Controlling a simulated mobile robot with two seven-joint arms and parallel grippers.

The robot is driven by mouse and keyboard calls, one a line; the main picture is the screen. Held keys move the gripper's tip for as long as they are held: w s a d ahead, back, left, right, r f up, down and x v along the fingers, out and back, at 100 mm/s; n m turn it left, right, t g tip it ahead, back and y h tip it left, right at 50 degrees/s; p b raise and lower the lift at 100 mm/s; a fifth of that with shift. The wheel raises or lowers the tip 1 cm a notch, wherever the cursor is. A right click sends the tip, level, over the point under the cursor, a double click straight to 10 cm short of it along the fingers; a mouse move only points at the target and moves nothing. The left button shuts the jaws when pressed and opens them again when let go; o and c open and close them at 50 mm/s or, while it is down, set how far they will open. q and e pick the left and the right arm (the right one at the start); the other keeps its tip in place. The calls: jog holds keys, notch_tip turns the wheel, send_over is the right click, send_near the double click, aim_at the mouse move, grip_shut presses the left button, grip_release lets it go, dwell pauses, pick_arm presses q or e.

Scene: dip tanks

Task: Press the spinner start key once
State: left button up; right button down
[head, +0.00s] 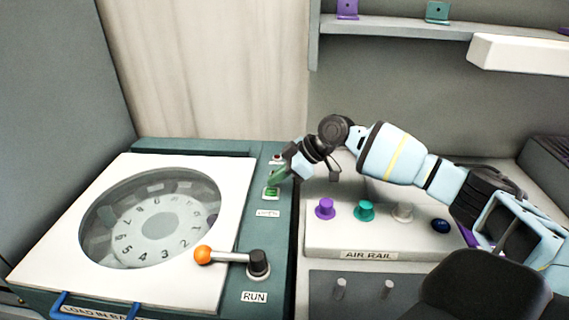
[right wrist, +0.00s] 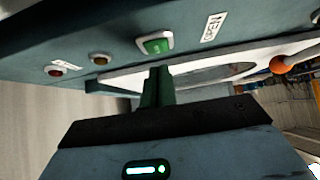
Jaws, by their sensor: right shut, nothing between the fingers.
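The spinner has a white lid (head: 230,180) with a round window over a numbered rotor (head: 150,225). On its teal panel, right of the lid, is a green key (head: 271,192), which I take for the start key; it also shows in the right wrist view (right wrist: 155,43). An "OPEN" label (head: 268,213) is beside it. My right gripper (head: 277,177) is shut and empty, its green fingertips (right wrist: 159,75) close to the green key. I cannot tell if they touch it. My left gripper is not in view.
A lever with an orange ball (head: 203,255) stands near the "RUN" label (head: 254,297). A red lamp (right wrist: 56,71) and an amber one (right wrist: 99,59) are near the key. Purple (head: 325,208) and teal (head: 364,210) knobs sit on the air rail box, right.

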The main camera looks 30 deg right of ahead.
jog(key=shift+f, duration=0.9)
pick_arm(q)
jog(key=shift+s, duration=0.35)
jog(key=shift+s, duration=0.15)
